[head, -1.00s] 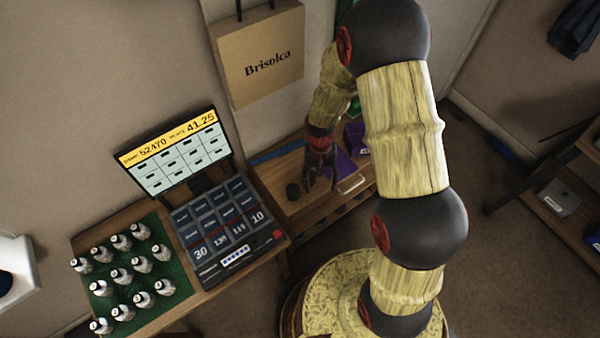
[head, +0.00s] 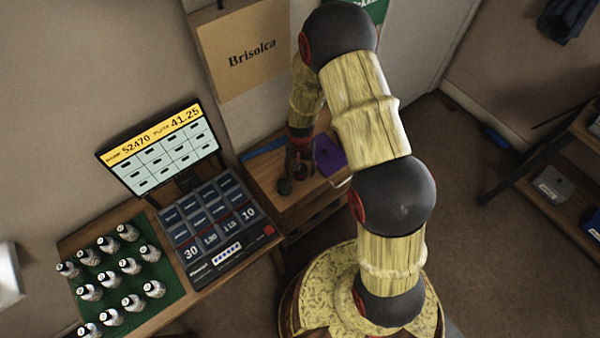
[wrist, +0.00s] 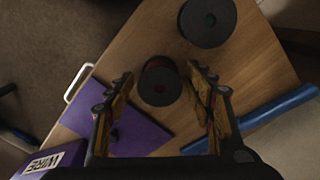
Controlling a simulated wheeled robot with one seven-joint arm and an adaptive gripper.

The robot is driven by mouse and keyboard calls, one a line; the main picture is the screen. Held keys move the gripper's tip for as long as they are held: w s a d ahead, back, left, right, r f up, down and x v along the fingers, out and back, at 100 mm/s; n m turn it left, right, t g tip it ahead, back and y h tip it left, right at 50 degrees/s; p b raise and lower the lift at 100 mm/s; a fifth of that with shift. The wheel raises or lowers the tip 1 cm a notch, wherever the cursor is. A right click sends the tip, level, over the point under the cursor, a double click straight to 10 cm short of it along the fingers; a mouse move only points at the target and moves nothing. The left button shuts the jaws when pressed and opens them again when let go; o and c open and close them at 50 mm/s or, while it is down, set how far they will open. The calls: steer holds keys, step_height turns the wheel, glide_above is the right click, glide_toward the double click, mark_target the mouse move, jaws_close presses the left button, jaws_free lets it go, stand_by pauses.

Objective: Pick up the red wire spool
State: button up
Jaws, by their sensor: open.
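The red wire spool (wrist: 160,84) stands on the wooden table in the wrist view. It has a dark round top with a centre hole, and a little dark red shows at its upper rim. My gripper (wrist: 158,82) is open, with one finger on each side of the spool; I cannot tell whether either finger touches it. In the head view my gripper (head: 300,162) is low over the small table, and the red spool is not clearly visible there.
A larger dark spool (wrist: 207,20) stands close by, near the right finger; it also shows in the head view (head: 284,187). A register (head: 215,228) stands left.

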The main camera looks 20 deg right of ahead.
steer(key=shift+f, duration=0.35)
steer(key=shift+r, duration=0.1)
steer(key=shift+c, duration=1.1)
steer(key=c, duration=1)
steer(key=shift+o, duration=0.2)
